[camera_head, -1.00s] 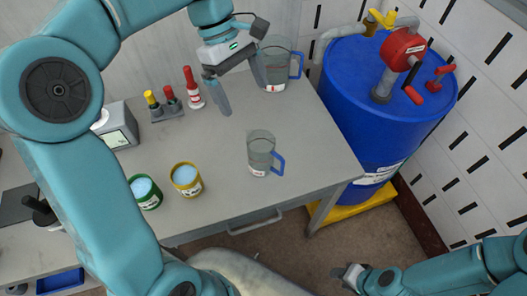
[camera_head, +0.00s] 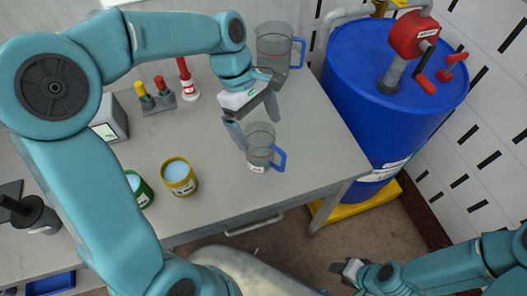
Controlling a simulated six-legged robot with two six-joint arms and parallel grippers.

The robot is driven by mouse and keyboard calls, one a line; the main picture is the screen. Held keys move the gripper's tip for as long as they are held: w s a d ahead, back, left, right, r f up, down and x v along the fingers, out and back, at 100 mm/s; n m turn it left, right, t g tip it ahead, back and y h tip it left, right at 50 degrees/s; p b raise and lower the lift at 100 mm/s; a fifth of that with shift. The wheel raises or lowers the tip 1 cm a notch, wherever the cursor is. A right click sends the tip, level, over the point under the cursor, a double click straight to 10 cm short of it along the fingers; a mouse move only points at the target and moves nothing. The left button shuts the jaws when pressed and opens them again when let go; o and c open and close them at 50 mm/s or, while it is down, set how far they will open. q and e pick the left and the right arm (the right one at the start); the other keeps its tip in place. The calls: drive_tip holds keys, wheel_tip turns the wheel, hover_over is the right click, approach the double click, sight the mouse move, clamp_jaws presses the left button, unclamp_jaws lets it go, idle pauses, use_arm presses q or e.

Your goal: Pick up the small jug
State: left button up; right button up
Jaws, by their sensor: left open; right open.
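The small jug (camera_head: 260,150) is a clear grey measuring jug with a blue handle on its right side. It stands upright on the grey table, right of centre. My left gripper (camera_head: 257,128) is open just above and behind the jug's rim, with one finger to the left of the rim and the other at its right. I cannot tell whether the fingers touch the jug. My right gripper (camera_head: 346,270) is low at the bottom right, away from the table, and holds nothing that I can see.
A larger jug (camera_head: 274,45) with a blue handle stands at the back of the table (camera_head: 225,205). A yellow tin (camera_head: 180,181) and a green tin (camera_head: 140,195) stand to the left. A blue drum (camera_head: 375,120) with a red pump stands beyond the table's right edge.

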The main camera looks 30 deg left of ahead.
sight(272, 160)
use_arm(q)
drive_tip(key=x, duration=0.5)
drive_tip(key=shift+s+d+f, duration=0.15)
drive_tip(key=shift+d, duration=0.25)
drive_tip(key=shift+a+f, duration=0.1)
drive_tip(key=shift+a, duration=0.05)
drive_tip(key=shift+c, duration=1.2)
drive_tip(key=shift+w, duration=0.2)
drive_tip(key=c, duration=0.5)
drive_tip(key=shift+c, duration=1)
drive_tip(key=shift+s, duration=0.15)
